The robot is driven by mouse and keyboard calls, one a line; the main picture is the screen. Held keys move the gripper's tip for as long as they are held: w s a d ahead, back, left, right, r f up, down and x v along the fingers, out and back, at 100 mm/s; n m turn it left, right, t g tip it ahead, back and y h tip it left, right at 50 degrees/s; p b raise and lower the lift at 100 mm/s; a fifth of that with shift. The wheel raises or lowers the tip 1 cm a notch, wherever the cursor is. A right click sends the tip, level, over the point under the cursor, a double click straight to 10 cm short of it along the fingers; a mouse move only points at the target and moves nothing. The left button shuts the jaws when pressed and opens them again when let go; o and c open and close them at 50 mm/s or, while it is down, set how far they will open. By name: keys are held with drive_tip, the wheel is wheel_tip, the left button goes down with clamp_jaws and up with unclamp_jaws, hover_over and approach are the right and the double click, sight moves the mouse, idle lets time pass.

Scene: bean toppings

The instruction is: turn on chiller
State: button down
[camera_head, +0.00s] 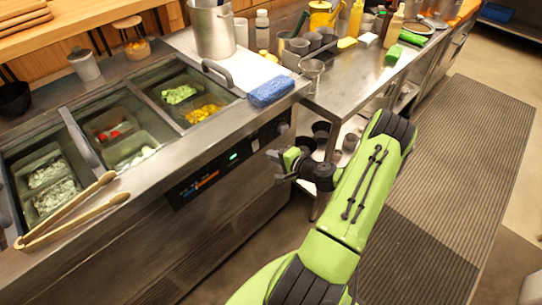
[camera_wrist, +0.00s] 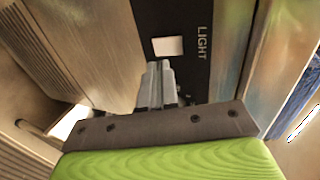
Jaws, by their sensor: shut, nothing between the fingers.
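The chiller (camera_head: 225,215) is the steel counter on the left with sunken food bins. Its front has a black control panel (camera_head: 218,172) with a small lit green spot and a round knob near the right end. My gripper (camera_head: 276,168) is in front of the panel's right part, its fingers pointing at the chiller. In the wrist view the shut, empty fingers (camera_wrist: 157,82) are close to the black panel, just below a pale square switch (camera_wrist: 168,46) beside the word LIGHT. I cannot tell whether the fingertips touch the panel.
Wooden tongs (camera_head: 70,212) lie on the chiller's front edge, and a blue sponge (camera_head: 271,91) lies on its right corner. A steel table (camera_head: 350,85) with bottles and cups stands at the right. Ridged floor mats (camera_head: 465,150) lie in the aisle.

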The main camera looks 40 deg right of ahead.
drive_tip(key=p+v, duration=0.1)
drive_tip(key=v, duration=0.7)
drive_tip(key=shift+r, duration=0.25)
drive_tip(key=shift+w+d+f, duration=0.1)
drive_tip(key=shift+d, duration=0.1)
